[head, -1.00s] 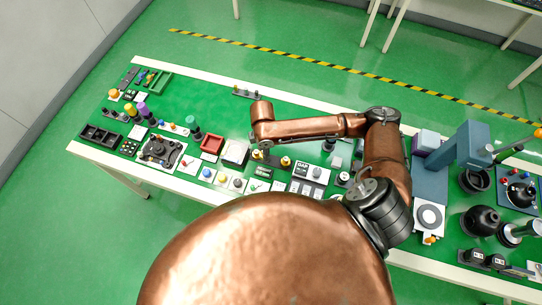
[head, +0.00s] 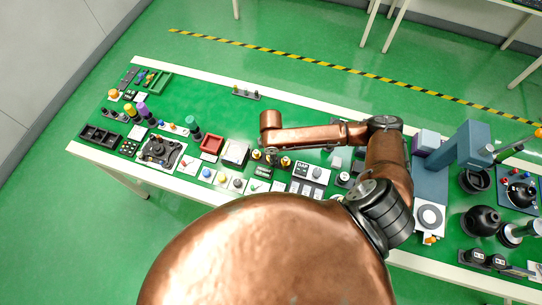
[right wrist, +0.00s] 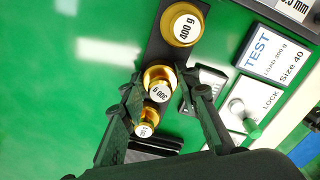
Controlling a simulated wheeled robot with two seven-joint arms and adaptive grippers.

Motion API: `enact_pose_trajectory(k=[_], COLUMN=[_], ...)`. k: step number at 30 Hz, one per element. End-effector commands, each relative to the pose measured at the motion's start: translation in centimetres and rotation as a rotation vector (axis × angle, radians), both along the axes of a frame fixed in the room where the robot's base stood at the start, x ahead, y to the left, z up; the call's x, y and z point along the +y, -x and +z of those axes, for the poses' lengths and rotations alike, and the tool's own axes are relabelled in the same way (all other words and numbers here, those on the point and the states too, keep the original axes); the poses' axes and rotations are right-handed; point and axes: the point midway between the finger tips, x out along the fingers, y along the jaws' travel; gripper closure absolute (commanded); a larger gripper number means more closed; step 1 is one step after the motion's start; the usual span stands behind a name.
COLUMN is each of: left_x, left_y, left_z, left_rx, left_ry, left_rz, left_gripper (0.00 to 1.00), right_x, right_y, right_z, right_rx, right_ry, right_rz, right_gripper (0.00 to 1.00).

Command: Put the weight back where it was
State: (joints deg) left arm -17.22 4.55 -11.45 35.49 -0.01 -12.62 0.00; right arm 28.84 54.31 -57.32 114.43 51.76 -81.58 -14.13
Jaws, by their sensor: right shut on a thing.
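A gold weight with a white label (right wrist: 160,86), which seems to read 300 g, is between the fingers of my right gripper (right wrist: 164,84). The gripper is shut on it. The weight is over the dark rack strip (right wrist: 157,48); whether its base rests in the rack I cannot tell. A larger gold weight labelled 400 g (right wrist: 184,26) stands at one end of the strip, and a smaller gold weight (right wrist: 146,122) is at the other side, between the fingers' lower parts. In the head view my right gripper (head: 271,155) is small among the gold weights (head: 286,161). My left gripper is not in view.
A card reading TEST LOAD 300 g Size 40 (right wrist: 268,52) and a LOCK panel with a knob (right wrist: 250,103) lie right of the rack. In the head view a red tray (head: 212,144) and a blue-grey stand (head: 468,150) flank the area.

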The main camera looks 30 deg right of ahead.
Motion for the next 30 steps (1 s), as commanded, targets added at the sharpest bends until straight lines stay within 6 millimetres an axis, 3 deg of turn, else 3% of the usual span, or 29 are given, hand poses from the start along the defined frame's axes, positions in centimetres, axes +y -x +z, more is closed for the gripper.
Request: enact_pose_trajectory(k=[8, 19, 23, 30], left_x=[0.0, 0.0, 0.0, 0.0], left_y=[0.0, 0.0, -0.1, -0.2], left_z=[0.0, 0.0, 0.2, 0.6], left_rx=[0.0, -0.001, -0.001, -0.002], left_ry=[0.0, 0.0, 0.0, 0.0], left_rz=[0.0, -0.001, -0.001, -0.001], left_gripper=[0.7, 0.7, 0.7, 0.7], right_x=[0.0, 0.0, 0.0, 0.0], right_y=[0.0, 0.0, 0.0, -0.1], right_z=[-0.1, 0.4, 2.2, 7.3], right_rx=[0.001, 0.0, -0.001, -0.003], right_ry=[0.0, 0.0, -0.001, 0.0], right_rz=[0.0, 0.001, 0.001, 0.002], right_gripper=[0.54, 0.53, 0.53, 0.53])
